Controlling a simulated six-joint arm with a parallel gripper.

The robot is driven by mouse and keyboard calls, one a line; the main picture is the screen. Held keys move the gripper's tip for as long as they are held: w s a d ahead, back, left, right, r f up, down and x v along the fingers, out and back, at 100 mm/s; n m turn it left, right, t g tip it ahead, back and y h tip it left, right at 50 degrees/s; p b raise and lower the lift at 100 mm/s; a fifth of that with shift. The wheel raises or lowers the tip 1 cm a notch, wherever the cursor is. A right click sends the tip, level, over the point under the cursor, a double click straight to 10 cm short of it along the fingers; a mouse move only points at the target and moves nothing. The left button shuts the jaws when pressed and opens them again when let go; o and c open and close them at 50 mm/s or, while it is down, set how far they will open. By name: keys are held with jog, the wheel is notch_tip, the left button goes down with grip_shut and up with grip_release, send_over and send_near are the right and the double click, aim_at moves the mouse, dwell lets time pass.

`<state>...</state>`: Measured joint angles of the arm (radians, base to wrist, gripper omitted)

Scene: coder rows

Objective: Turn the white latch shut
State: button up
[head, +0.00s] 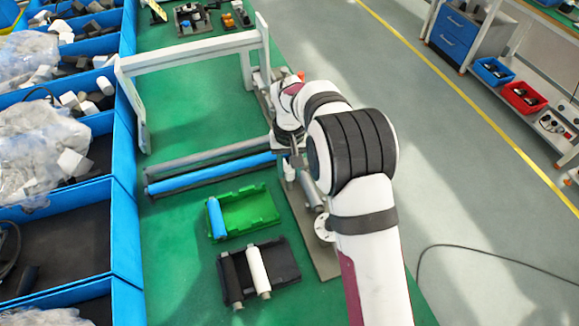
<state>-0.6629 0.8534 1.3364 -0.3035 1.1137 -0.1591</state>
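My arm reaches in from the lower right, and its wrist is bent down over the right edge of the green table. My gripper (298,160) is a small dark shape beside the right end of the blue roller. The arm partly hides it, and I cannot tell whether its fingers are open or shut. I cannot clearly make out a white latch. A small pale part (289,171) shows just below the gripper, but its shape is too small to tell. A white round disc (323,228) sits on the metal plate below that.
A green tray (262,211) holds a blue cylinder; a black tray (285,262) holds black and white rollers. Blue bins (124,235) line the left edge.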

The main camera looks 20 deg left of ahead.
grip_shut()
jog(key=m, duration=1.3)
jog(key=shift+m, duration=2.7)
jog(key=o, duration=0.5)
grip_release()
